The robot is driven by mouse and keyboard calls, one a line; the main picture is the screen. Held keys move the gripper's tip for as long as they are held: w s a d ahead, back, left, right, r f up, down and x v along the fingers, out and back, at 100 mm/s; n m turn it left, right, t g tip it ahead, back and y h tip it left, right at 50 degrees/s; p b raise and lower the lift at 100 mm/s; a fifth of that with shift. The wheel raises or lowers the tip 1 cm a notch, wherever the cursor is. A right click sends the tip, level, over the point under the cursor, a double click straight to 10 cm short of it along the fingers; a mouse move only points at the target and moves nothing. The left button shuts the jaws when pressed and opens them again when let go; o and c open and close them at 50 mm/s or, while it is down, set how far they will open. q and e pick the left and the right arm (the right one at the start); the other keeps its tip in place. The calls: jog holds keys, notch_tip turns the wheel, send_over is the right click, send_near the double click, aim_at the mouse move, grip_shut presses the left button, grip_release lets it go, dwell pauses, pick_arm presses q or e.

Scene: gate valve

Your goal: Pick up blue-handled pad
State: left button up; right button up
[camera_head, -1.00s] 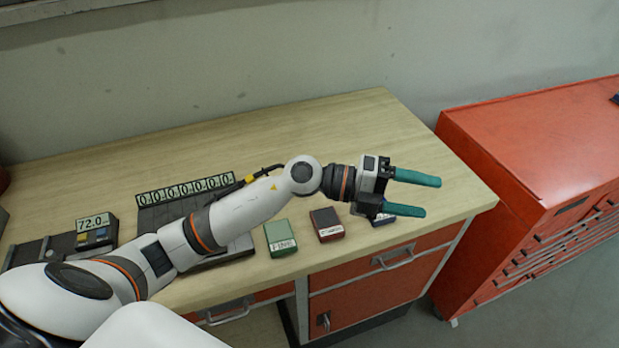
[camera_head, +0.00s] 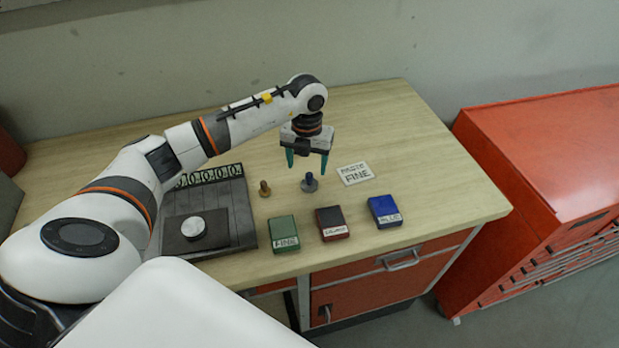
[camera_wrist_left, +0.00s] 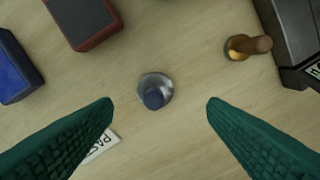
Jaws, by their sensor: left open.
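The blue-handled pad (camera_head: 309,183) is a round grey metal disc with an upright dark blue handle. It stands on the wooden bench in the head view, and in the left wrist view (camera_wrist_left: 155,91) it lies between and beyond the fingertips. My left gripper (camera_head: 307,165) is open and empty, pointing down above the pad with its teal fingers apart. In the left wrist view the two fingers (camera_wrist_left: 160,104) are on either side of the pad, not touching it. My right gripper is not in view.
A brass pad with a brown handle (camera_head: 265,188) stands just left. Green (camera_head: 283,234), dark red (camera_head: 331,223) and blue (camera_head: 384,211) boxes line the front edge. A dark plate with a silver disc (camera_head: 207,229) is left.

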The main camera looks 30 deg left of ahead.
aim_at(310, 174)
pick_arm(q)
jog(key=f+p, duration=0.2)
jog(key=f, duration=0.1)
jog(key=f+p, duration=0.1)
jog(key=shift+w+d+f, duration=0.1)
jog(key=shift+d+f, duration=0.2)
jog(key=shift+f, duration=0.05)
jog(key=shift+a+f, duration=0.1)
jog(key=shift+f, duration=0.5)
jog(key=c, duration=1.2)
